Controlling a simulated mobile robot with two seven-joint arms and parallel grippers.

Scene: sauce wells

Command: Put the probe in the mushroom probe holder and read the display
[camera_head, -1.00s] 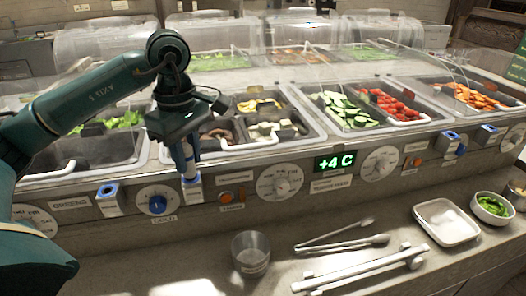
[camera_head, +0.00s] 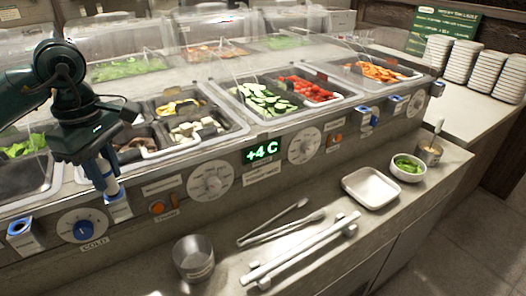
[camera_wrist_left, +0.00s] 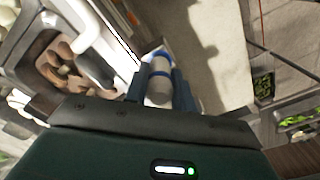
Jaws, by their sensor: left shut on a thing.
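My left gripper (camera_head: 103,172) points down at the counter's front panel and is shut on the white and blue probe (camera_head: 111,184). The probe is upright, its lower end at the white probe holder (camera_head: 119,210) below the mushroom well. I cannot tell how deep it sits. In the left wrist view the probe (camera_wrist_left: 159,82) is between the two fingers, and brown mushrooms (camera_wrist_left: 62,68) lie in a well to the left. The green display (camera_head: 262,151) reads +4 C. My right gripper is not in view.
Another holder with a blue ring (camera_head: 20,229) and a blue-centred dial (camera_head: 82,229) are left of the probe. A steel cup (camera_head: 193,258), tongs (camera_head: 285,226), a white rail (camera_head: 302,250), a white tray (camera_head: 371,188) and a bowl of greens (camera_head: 407,167) stand on the lower ledge.

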